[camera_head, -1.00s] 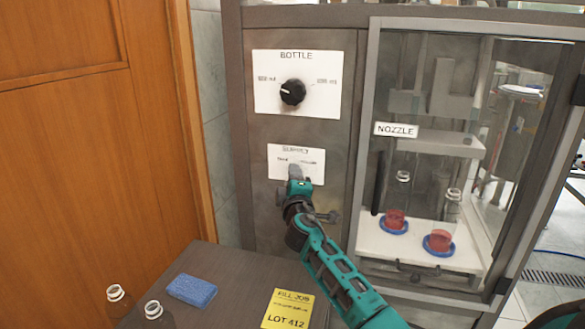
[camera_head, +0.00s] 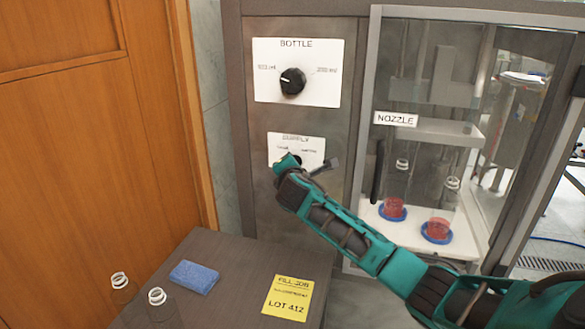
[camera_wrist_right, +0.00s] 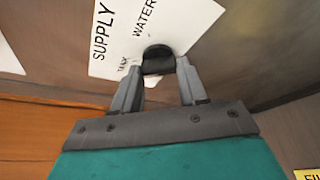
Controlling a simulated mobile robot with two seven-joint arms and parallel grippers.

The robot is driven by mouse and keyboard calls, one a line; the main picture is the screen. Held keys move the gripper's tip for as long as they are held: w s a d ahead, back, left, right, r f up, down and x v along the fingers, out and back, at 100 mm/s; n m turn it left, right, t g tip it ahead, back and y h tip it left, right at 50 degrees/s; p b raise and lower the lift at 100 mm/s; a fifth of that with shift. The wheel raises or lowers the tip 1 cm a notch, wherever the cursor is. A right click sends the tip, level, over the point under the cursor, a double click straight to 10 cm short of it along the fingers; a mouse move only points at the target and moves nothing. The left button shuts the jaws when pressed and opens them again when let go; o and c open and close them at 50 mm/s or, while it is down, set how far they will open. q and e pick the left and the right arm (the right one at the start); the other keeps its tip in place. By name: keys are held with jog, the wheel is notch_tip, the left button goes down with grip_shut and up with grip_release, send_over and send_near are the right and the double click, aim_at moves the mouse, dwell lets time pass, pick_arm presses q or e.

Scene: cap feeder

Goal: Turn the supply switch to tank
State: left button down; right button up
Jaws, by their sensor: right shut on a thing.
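The supply switch is a black knob (camera_wrist_right: 158,60) on a white SUPPLY plate (camera_head: 312,150) low on the machine's grey panel. In the right wrist view the plate's TANK and WATER words show beside the knob. My right gripper (camera_wrist_right: 159,76) is shut on the knob, one grey finger on each side. In the head view the right gripper (camera_head: 291,161) covers most of the knob and part of the plate. Which word the knob points to cannot be told. My left gripper is not in view.
Above is the BOTTLE dial (camera_head: 292,81). A glazed bay (camera_head: 425,245) at the right holds two bottles with red liquid on blue rings. Below, a dark table (camera_head: 235,290) carries a blue sponge (camera_head: 194,277), a yellow job card (camera_head: 287,298) and two empty bottles.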

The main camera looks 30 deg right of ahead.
jog(key=shift+n+g, duration=0.3)
jog(key=shift+n, duration=0.2)
dwell(0.3)
jog(key=o, duration=1.1)
jog(key=shift+c, duration=0.2)
jog(key=v, duration=1.3)
jog(key=shift+a+f, duration=0.1)
jog(key=shift+a, duration=0.05)
